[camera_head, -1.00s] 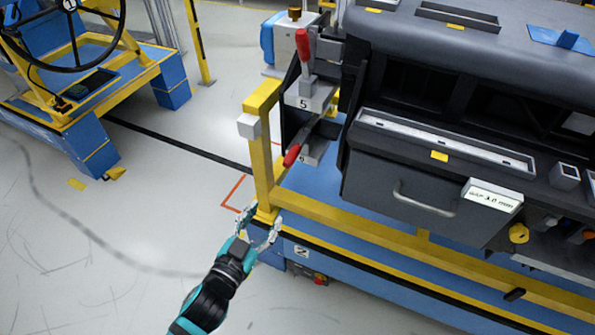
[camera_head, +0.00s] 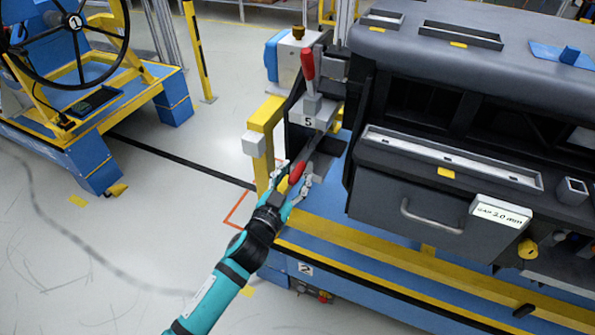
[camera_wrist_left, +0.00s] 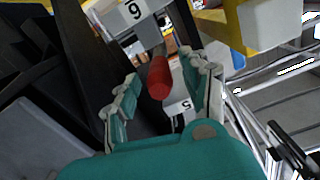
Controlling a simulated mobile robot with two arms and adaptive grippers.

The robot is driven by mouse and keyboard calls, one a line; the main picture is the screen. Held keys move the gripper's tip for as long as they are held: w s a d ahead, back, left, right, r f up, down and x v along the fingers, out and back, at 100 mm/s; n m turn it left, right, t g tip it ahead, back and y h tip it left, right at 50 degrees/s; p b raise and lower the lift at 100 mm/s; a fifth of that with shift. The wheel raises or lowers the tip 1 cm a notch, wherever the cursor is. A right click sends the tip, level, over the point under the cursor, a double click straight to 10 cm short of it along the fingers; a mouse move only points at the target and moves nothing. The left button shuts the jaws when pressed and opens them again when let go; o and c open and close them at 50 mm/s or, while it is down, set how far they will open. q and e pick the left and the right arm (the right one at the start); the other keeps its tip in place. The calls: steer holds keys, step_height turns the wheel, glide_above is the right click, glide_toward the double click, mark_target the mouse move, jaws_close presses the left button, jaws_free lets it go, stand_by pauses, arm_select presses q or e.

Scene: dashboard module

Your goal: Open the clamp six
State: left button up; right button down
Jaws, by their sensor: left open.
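Clamp six is the lower toggle clamp, with a red handle (camera_head: 297,172) tilted on the yellow frame post side of the dashboard module. In the left wrist view, its red handle end (camera_wrist_left: 160,78) points toward the camera, between the fingers. A plate above it (camera_wrist_left: 135,11) reads as a 9 there, which fits an inverted 6. My left gripper (camera_head: 293,181) is open around the handle, with one finger on each side; contact cannot be told. In the left wrist view the open left gripper (camera_wrist_left: 160,68) shows both fingers. My right gripper is out of view.
Clamp five, with its upright red handle (camera_head: 307,64) and number plate (camera_head: 308,121), stands just above. The yellow post (camera_head: 262,145) is close left of my gripper. The dark drawer front (camera_head: 405,205) is to the right. Open floor lies left.

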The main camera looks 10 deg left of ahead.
arm_select(q)
steer(key=shift+x, duration=1)
jaws_close()
